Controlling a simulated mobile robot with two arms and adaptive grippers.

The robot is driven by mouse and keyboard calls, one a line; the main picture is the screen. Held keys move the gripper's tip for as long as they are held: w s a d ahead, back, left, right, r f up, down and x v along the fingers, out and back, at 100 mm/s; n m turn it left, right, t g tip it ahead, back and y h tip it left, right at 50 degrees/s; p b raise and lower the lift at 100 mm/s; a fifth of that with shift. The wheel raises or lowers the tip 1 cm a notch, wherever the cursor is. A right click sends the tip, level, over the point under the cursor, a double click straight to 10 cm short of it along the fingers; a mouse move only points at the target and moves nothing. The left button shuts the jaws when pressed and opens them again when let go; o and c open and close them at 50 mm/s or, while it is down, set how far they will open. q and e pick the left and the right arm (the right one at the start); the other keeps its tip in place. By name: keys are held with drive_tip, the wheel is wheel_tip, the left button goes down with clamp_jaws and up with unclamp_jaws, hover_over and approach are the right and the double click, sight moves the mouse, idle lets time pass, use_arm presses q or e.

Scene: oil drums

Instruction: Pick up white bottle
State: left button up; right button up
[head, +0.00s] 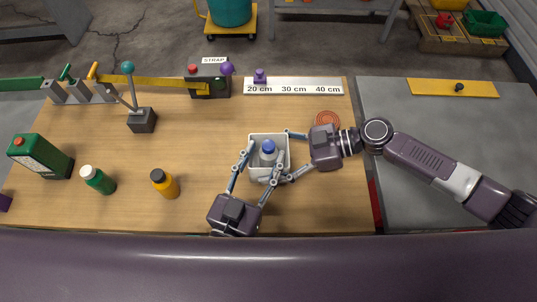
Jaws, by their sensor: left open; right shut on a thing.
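The white bottle (267,158) with a blue cap stands inside a small white bin (252,136) near the middle of the wooden table. Its lower part is hidden in the bin. My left gripper (265,153) reaches up from the front edge, open, with one finger outside the bin's left wall and the other over its right side. I cannot tell whether it touches the bottle. My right gripper (287,157) comes from the right and is shut on the bin, its fingers at the right-hand corners.
A lever box (142,121), strap station (209,82) and ruler strip (294,86) lie behind. A red coaster (327,119) is behind my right gripper. A grey bench (420,130) adjoins right.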

sight(266, 152)
use_arm(q)
drive_tip(key=shift+x, duration=1.75)
drive_tip(key=shift+c, duration=0.4)
clamp_jaws()
